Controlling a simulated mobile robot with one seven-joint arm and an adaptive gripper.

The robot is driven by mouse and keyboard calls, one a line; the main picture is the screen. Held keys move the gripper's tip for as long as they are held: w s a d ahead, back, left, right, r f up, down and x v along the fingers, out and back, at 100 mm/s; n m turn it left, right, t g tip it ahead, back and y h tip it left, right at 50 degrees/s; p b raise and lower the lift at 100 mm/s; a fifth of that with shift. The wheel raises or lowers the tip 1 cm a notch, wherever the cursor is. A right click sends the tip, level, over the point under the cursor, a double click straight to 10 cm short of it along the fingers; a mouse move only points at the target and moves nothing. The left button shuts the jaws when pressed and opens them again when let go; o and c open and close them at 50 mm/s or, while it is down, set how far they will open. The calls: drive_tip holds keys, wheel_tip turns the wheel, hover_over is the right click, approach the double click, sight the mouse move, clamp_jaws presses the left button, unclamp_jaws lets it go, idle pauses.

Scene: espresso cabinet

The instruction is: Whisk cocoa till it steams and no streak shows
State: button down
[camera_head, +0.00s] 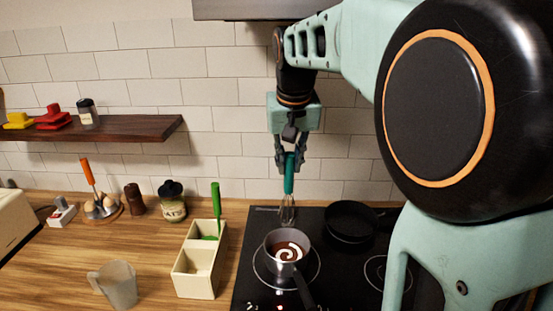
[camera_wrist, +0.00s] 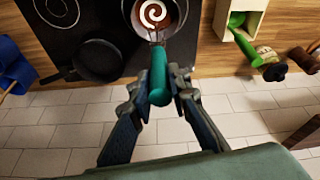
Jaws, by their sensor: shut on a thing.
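My gripper (camera_head: 290,160) is shut on the teal handle of a whisk (camera_head: 288,176), which hangs with its wire head (camera_head: 287,212) down. In the head view the wires show above and behind the saucepan (camera_head: 285,263); I cannot tell whether they reach into it. The saucepan stands on the front burner of the black cooktop. Brown cocoa (camera_head: 277,247) in it shows a bold white swirl, and no steam is visible. In the wrist view the whisk handle (camera_wrist: 158,75) sits between my fingertips, and the cocoa (camera_wrist: 153,14) with its white swirl shows beyond it.
A black frying pan (camera_head: 350,222) stands on the back right of the cooktop (camera_head: 254,290). Left of it are a cream divided holder (camera_head: 197,286) with a green-handled tool, a clear jug (camera_head: 118,285) and a jar (camera_head: 172,202). A wooden shelf (camera_head: 110,131) hangs above.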

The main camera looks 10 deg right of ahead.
sight(288, 213)
wheel_tip(288, 213, down, 12)
drive_tip(key=b, duration=0.9)
drive_tip(key=shift+f+b, duration=0.2)
drive_tip(key=shift+b, duration=0.1)
idle(0.4)
